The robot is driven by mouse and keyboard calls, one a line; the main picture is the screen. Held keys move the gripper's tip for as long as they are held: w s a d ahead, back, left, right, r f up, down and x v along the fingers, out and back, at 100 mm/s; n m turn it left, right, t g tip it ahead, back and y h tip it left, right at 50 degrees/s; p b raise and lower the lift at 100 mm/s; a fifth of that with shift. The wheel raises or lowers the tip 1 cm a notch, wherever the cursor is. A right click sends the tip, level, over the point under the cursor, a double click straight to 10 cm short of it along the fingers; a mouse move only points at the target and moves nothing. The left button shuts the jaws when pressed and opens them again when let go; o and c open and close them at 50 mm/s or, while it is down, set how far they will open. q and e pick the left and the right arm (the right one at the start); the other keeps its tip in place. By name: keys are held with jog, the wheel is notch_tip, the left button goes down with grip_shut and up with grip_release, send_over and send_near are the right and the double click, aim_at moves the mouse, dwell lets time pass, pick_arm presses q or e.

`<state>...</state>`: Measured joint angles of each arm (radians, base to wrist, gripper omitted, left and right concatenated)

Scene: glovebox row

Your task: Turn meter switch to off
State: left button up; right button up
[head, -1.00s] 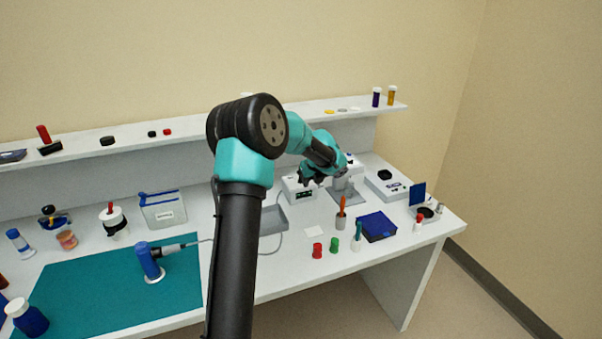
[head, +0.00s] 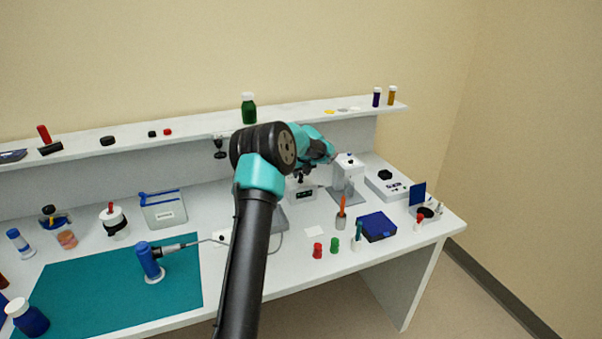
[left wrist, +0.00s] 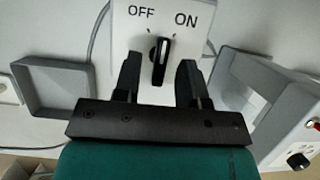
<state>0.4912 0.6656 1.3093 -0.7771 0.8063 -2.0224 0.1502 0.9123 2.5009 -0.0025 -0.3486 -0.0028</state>
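The meter's white switch plate (left wrist: 200,30) is marked OFF at left and ON at right in the left wrist view. Its black knob (left wrist: 160,62) has a white pointer line that tips slightly right of upright, towards ON. My left gripper (left wrist: 160,70) is open, one dark finger on each side of the knob; I cannot tell whether either touches it. My right gripper is not in view.
A grey tray (left wrist: 92,76) lies left of the switch, and a cable curves behind. A white-grey instrument (head: 346,168) stands close on the right. A pen holder (head: 341,221), blue box (head: 377,231) and red cap (head: 317,250) are nearer the front edge.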

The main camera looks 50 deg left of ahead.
pick_arm(q)
jog(key=shift+f, duration=0.1)
jog(key=shift+c, duration=0.4)
grip_shut()
jog(key=shift+n, duration=0.3)
jog(key=shift+w+n+g, duration=0.1)
jog(key=shift+n+g, duration=0.5)
jog(key=shift+n, duration=0.75)
jog(key=shift+w+n+g, duration=0.1)
jog(key=shift+n+g, duration=0.5)
jog(key=shift+n, duration=0.75)
jog(key=shift+o, duration=0.4)
grip_release()
